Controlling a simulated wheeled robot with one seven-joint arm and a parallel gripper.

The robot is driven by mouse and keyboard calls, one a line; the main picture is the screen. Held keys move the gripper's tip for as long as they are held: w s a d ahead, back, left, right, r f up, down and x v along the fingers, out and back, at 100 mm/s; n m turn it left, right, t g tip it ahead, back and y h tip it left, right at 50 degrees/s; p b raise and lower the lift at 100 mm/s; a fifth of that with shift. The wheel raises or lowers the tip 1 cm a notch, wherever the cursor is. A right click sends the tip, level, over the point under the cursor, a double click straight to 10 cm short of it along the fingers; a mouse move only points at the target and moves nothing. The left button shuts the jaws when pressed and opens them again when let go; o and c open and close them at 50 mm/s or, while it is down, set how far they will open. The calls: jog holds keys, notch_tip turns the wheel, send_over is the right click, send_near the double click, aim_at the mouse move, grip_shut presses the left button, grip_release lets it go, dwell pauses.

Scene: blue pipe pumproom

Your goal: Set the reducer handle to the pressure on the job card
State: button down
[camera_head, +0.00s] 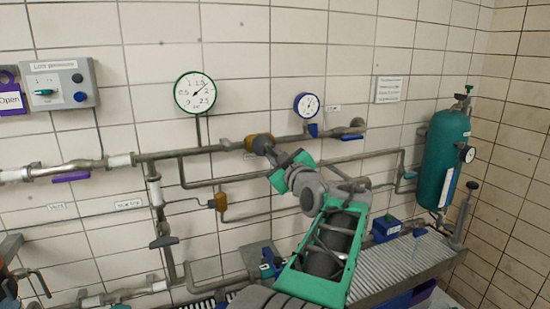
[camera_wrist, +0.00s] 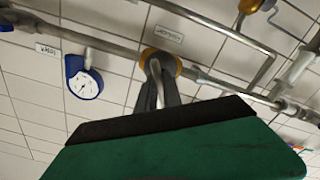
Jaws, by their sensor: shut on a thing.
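The reducer is a brass-coloured body (camera_head: 250,142) on the upper pipe, and its round brass part also shows in the wrist view (camera_wrist: 160,60). My gripper (camera_head: 268,150) reaches it from the right and is shut on its grey handle (camera_wrist: 153,82), which stands between the dark fingers. My gripper's green body fills the bottom of the wrist view. The large green-rimmed gauge (camera_head: 196,92) above left has its needle pointing up and right, roughly between 1.5 and 2. The job card (camera_head: 389,89) is a white sheet on the wall; its text is too small to read.
A small blue gauge (camera_head: 307,105) stands right of the reducer. A teal tank (camera_head: 444,158) is at the right. A grey control box (camera_head: 59,84) hangs at the left. Pipes and a smaller brass valve (camera_head: 218,201) lie below; a ribbed grey bench (camera_head: 400,262) runs underneath.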

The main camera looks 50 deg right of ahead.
dwell(0.4)
jog(key=m+b, duration=0.1)
jog(key=b, duration=0.1)
jog(key=shift+f+b, duration=0.4)
jog(key=shift+m+b, duration=0.5)
jog(key=shift+b, duration=0.1)
jog(key=shift+r+m+b, duration=0.2)
jog(key=shift+m+b, duration=0.15)
jog(key=shift+m, duration=0.25)
jog(key=shift+r, duration=0.15)
jog(key=c, duration=1.5)
grip_release()
jog(key=shift+a, duration=0.1)
